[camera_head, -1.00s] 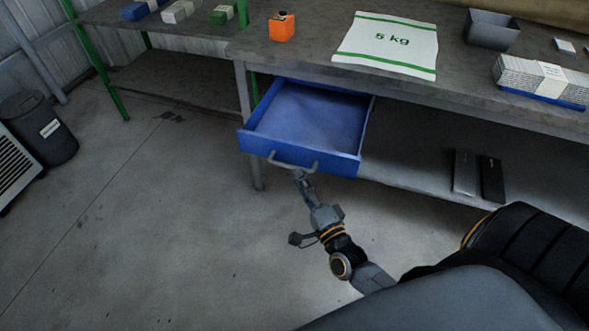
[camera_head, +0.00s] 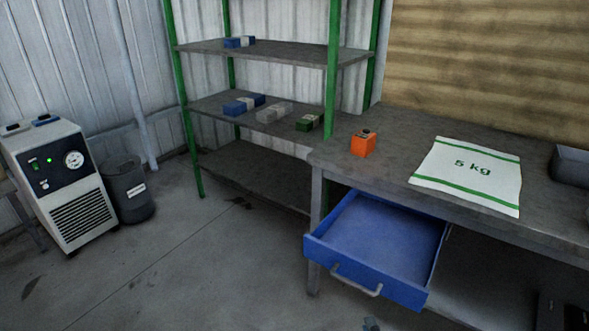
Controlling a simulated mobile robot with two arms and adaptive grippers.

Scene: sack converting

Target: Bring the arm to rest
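My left gripper is not in view.
The workbench (camera_head: 400,140) carries an orange box (camera_head: 363,144), a white 5 kg sack (camera_head: 470,172) and a grey bin (camera_head: 572,165). A green-posted shelf (camera_head: 280,55) stands behind left. A machine (camera_head: 62,180) and dark bin (camera_head: 130,190) stand left. The middle floor is clear.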

